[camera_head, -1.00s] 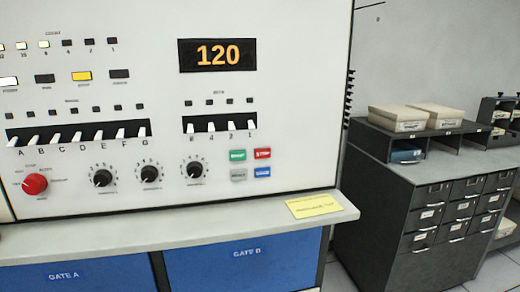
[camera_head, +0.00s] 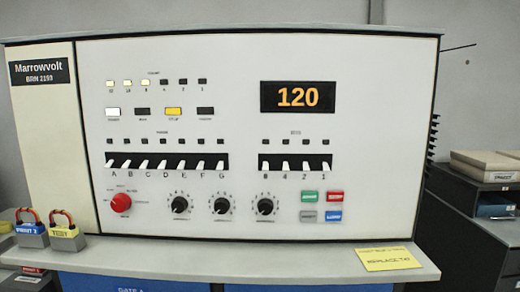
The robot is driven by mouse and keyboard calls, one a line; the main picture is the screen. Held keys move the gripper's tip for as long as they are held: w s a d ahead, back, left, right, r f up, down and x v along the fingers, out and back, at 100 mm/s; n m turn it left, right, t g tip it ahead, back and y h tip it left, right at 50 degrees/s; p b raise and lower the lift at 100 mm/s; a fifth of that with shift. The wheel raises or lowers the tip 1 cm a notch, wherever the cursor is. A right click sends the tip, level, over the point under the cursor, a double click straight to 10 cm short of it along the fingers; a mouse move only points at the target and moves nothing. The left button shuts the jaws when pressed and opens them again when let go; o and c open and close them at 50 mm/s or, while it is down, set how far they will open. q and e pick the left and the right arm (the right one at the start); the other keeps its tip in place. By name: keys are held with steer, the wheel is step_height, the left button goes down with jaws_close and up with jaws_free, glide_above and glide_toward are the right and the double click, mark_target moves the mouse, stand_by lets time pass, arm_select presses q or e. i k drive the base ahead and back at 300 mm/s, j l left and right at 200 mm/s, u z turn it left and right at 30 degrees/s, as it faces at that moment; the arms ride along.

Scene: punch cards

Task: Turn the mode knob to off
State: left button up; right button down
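The mode knob is most likely the red round knob (camera_head: 121,203) at the lower left of the white control panel (camera_head: 240,110). Small labels ring it, but they are too small to read surely, and I cannot tell exactly which one it points to. It stands below the lettered switch row (camera_head: 166,163). Neither of my grippers shows in the head view.
Three black knobs (camera_head: 222,205) sit right of the red one, then coloured buttons (camera_head: 321,206). A display (camera_head: 298,97) reads 120. Two padlock-like items (camera_head: 64,232) stand on the ledge (camera_head: 240,262) at left; a yellow note (camera_head: 388,258) lies at right.

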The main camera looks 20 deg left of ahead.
mark_target(121, 203)
steer(key=u, duration=1.4)
